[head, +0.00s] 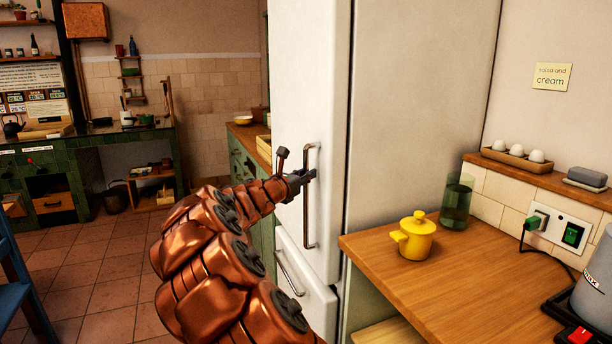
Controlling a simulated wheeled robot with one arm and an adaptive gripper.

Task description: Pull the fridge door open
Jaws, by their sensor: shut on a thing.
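The white fridge (418,110) stands in the middle of the head view. Its upper door (305,75) faces left and looks closed against the body. A long upright metal handle (309,225) is fixed to that door. My gripper (309,174) is at the handle's upper part and is shut on it. The fingers are small in the picture, and their exact wrap around the bar is hard to see. A lower door or drawer (312,295) with its own slanted handle (288,274) sits below, partly hidden by my copper arm.
A wooden counter (470,275) to the right holds a yellow lidded pot (415,238), a green glass (457,202) and a kettle (596,285). A blue chair (22,285) stands at the left edge. Tiled floor (95,262) is clear left of my arm.

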